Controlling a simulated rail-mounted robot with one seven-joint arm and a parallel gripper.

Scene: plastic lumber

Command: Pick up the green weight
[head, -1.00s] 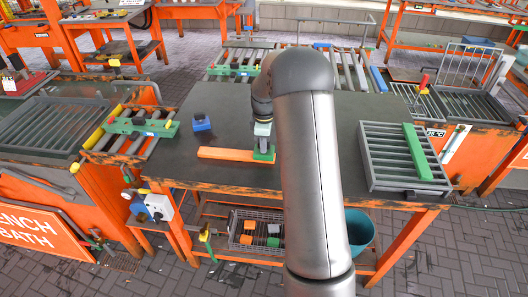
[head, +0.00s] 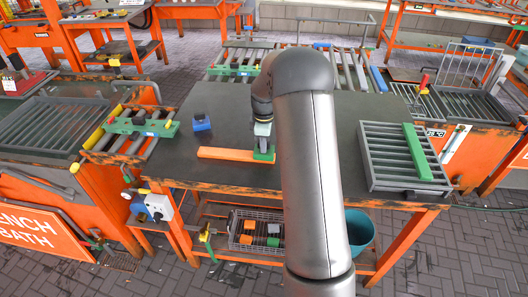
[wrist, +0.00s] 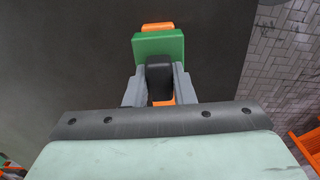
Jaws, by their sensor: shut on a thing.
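The green weight (head: 265,155) is a small green block at the right end of an orange plank (head: 225,154) on the dark tabletop. In the wrist view the green weight (wrist: 158,44) has a dark upright handle (wrist: 160,75). My gripper (head: 262,143) points down over the weight. Its grey fingers (wrist: 160,88) are shut on the handle, one on each side. Orange plank shows past the weight and between the fingers, so the weight is on or just above the plank; I cannot tell whether they touch. My arm hides part of the table to the right.
A blue weight (head: 201,123) stands on the table behind the plank. A grey slatted rack (head: 385,158) with a green plank (head: 417,152) lies at the right. A roller stand with a green clamp (head: 140,126) is at the left. A wire basket (head: 243,231) holds several blocks below.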

